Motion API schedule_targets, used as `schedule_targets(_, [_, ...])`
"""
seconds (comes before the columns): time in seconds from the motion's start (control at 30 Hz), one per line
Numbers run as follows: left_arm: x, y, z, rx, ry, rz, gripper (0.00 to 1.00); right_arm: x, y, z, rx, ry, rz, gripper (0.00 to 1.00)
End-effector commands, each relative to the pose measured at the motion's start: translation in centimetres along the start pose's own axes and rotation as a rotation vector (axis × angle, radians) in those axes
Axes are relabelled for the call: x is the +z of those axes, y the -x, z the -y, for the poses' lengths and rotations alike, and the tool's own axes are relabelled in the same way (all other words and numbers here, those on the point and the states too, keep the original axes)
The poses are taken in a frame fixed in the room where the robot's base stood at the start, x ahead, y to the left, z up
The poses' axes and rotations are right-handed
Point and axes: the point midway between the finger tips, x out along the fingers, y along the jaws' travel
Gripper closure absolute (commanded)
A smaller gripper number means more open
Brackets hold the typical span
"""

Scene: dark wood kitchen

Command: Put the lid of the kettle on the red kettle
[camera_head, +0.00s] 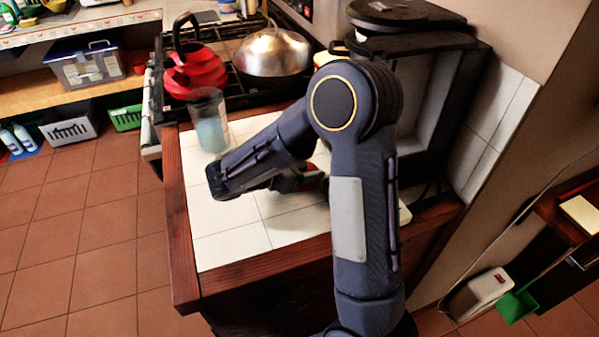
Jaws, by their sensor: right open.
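The red kettle (197,76) stands on the stove at the upper left, its dark handle arching above it. My right arm reaches over the white-tiled counter and folds back at the wrist. My right gripper (308,181) is open, low over the counter, mostly hidden behind my own arm. Beside it a small patch of red (287,183) shows; I cannot tell whether this is the kettle's lid. My left gripper is out of view.
A clear cup with blue contents (210,124) stands at the counter's back left. A metal domed pot (272,52) sits on the stove right of the kettle. The tiled counter's (228,243) front left is clear. A dark appliance stands at the back right.

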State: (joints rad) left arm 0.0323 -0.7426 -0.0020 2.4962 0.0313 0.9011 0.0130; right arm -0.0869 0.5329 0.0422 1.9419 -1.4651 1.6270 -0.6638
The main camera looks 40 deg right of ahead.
Motion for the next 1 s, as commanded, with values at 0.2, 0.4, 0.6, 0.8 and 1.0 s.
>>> schedule_targets(0.2, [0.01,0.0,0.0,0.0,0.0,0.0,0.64,0.02,-0.53,0.0,0.002,-0.001,0.0,0.33])
schedule_targets(0.4, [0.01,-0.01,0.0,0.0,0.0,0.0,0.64,0.01,-0.51,0.0,0.001,-0.001,0.0,0.49])
schedule_targets(0.6, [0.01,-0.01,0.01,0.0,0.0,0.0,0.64,-0.03,-0.5,0.01,0.001,-0.001,-0.001,0.75])
schedule_targets(0.8, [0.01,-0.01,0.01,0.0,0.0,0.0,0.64,-0.06,-0.5,0.02,0.001,0.0,-0.002,0.95])
schedule_targets(1.0, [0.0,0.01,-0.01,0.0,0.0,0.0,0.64,0.08,-0.43,0.01,0.001,0.0,-0.002,0.95])
